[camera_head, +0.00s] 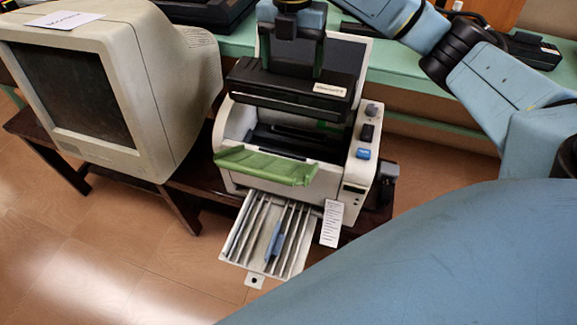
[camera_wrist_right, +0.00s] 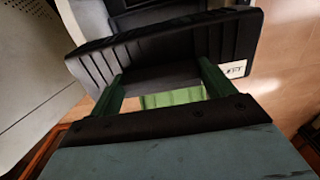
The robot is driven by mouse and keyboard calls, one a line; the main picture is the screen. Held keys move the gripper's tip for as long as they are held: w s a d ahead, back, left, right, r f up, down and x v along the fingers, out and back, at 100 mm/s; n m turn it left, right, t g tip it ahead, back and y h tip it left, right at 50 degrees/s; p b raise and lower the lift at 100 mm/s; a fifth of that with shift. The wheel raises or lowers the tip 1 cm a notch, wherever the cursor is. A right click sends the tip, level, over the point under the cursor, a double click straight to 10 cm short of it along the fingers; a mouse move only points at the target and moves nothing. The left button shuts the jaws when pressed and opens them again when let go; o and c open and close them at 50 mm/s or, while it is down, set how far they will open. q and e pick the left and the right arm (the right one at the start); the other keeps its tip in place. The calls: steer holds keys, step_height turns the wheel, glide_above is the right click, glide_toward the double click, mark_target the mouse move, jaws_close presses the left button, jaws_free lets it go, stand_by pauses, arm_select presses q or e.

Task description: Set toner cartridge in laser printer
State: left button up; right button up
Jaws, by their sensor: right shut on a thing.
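The laser printer (camera_head: 233,120) stands on a dark wooden table with its top open and a dark cavity showing. A green flap (camera_head: 265,167) hangs at its front and a ribbed output tray (camera_head: 245,232) sticks out below. My right gripper (camera_head: 292,75) reaches down from above and is shut on the black toner cartridge (camera_head: 262,86), which has a white label at its right end. The cartridge is over the opening; whether it touches the printer I cannot tell. The right wrist view shows the cartridge (camera_wrist_right: 165,48) between green fingers (camera_wrist_right: 160,85). My left gripper is not in view.
A beige CRT monitor (camera_head: 160,80) stands close at the printer's left. A green bench (camera_head: 400,68) with dark devices runs behind. Printer buttons (camera_head: 366,132) line its right side. A white paper tag (camera_head: 332,222) hangs beside the tray.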

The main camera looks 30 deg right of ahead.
mark_target(291, 74)
step_height(291, 74, down, 4)
steer(key=shift+w+r+b, duration=0.1)
steer(key=shift+r+b, duration=0.15)
steer(key=shift+b, duration=1)
steer(key=shift+f+b, duration=0.3)
steer(key=shift+f, duration=0.05)
step_height(291, 74, down, 6)
steer(key=shift+r+b, duration=0.15)
steer(key=shift+b, duration=0.75)
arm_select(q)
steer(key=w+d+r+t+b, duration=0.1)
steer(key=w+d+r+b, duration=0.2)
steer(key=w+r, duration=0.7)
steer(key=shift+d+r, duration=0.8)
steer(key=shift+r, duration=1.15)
arm_select(e)
step_height(291, 74, down, 12)
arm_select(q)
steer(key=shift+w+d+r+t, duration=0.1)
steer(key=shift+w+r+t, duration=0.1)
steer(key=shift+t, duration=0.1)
arm_select(e)
steer(key=shift+f, duration=0.25)
steer(key=o, duration=2)
steer(key=shift+c, duration=0.2)
